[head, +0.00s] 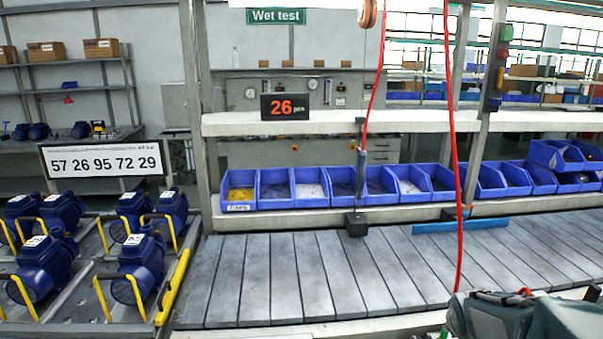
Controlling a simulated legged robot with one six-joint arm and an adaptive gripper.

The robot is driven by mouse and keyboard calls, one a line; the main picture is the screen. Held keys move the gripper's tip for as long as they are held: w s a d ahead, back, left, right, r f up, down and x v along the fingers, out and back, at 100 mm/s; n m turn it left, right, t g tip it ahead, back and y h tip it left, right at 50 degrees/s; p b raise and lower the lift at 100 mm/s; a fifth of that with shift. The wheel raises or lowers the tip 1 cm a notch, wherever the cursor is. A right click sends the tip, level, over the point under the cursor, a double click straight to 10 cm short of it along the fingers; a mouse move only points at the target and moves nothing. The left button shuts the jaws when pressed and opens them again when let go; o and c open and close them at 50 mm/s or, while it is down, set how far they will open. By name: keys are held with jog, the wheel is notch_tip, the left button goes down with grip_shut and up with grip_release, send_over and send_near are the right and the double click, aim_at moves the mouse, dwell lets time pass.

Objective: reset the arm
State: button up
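My gripper does not show in the head view. A grey-green shape with dark parts at the bottom right corner is probably part of my own body or folded arm, and it is cut off by the picture edge. Whether my gripper is open or shut is hidden.
A slatted grey conveyor (290,275) runs across the front. Blue bins (273,188) line the shelf behind it. A red hose (453,150) and a dark tool (356,224) hang over the conveyor. Blue pumps (137,262) with yellow handles stand at left, beside a yellow rail (173,287).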

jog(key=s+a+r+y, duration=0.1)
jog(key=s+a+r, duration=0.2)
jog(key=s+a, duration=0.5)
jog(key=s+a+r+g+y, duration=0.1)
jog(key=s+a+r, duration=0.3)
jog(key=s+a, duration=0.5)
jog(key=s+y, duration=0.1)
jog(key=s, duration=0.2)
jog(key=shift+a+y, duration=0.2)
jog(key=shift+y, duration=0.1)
